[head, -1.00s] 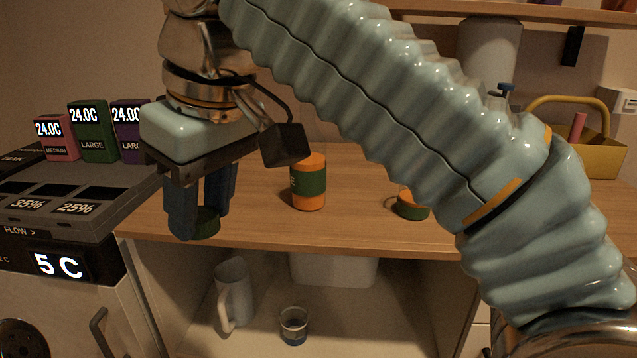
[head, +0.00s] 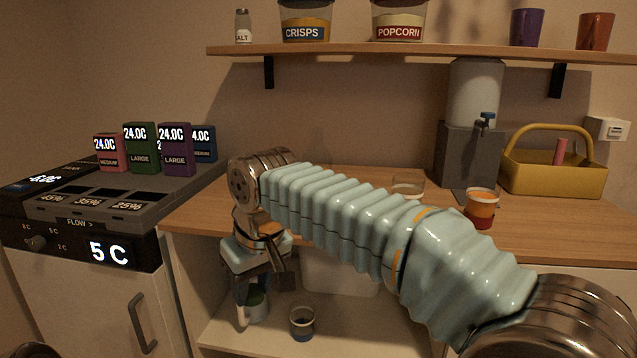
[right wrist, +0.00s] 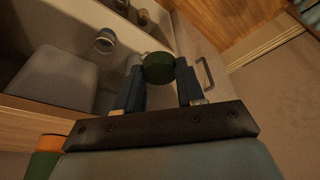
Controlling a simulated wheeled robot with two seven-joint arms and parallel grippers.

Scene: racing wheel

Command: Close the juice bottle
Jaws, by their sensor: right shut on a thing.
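My right gripper (head: 255,290) is shut on a dark green cap, seen between its fingers in the right wrist view (right wrist: 158,68). In the head view the gripper hangs low, in front of the counter's edge and over the open lower shelf. An orange and green object, likely the juice bottle (right wrist: 45,157), shows partly at the lower left of the right wrist view, apart from the cap. In the head view my right arm hides the counter spot where the bottle stood. My left gripper is not in view.
A clear glass (head: 408,185) and an orange-and-red cup (head: 481,208) stand on the counter (head: 560,230). A yellow basket (head: 553,175) and a dispenser (head: 470,150) are behind. A small cup (head: 302,322) stands on the lower shelf. The dispensing machine (head: 90,225) is left.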

